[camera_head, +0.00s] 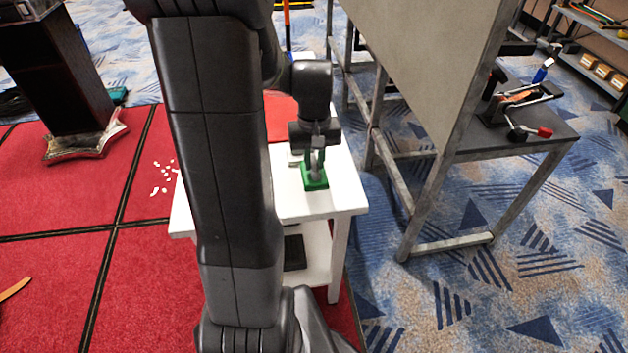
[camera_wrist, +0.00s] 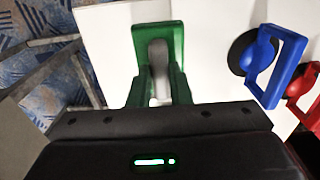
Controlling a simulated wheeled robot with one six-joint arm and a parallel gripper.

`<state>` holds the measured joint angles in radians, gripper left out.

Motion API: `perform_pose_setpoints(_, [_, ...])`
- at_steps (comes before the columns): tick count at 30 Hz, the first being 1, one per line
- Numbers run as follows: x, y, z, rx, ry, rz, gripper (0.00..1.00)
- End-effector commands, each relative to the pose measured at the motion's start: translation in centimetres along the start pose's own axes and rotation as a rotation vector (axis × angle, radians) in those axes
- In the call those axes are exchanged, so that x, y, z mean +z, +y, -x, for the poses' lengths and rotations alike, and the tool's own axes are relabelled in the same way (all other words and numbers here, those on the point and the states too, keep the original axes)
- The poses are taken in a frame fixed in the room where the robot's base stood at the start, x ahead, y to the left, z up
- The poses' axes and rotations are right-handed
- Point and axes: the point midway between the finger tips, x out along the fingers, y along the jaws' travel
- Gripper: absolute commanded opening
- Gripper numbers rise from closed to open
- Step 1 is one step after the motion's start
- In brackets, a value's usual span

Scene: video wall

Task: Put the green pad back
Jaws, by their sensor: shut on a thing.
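The white table (camera_head: 338,192) has a lower shelf with a dark item. In the wrist view a blue-framed piece (camera_wrist: 290,63) and a red piece (camera_wrist: 302,86) lie to the right. A grey metal frame (camera_head: 428,190) with a panel stands right of the table, with carpet between.

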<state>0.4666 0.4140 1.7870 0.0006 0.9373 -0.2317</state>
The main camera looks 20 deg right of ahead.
Motion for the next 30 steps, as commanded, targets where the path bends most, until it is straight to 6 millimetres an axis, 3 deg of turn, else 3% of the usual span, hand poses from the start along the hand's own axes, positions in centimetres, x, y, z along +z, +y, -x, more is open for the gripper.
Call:
perform_pose_setpoints(12, [0.0, 0.0, -5.1, 0.000, -0.001, 0.000, 0.00])
perform_pose_setpoints(25, [0.0, 0.0, -5.8, 0.000, 0.001, 0.000, 0.00])
perform_pose_setpoints(26, [0.0, 0.0, -5.7, 0.000, 0.002, 0.000, 0.21])
perform_pose_setpoints(27, [0.0, 0.0, -5.7, 0.000, 0.002, 0.000, 0.29])
perform_pose_setpoints(29, [0.0, 0.0, -5.7, 0.000, 0.002, 0.000, 0.39])
perform_pose_setpoints(30, [0.0, 0.0, -5.7, 0.000, 0.001, 0.000, 0.39])
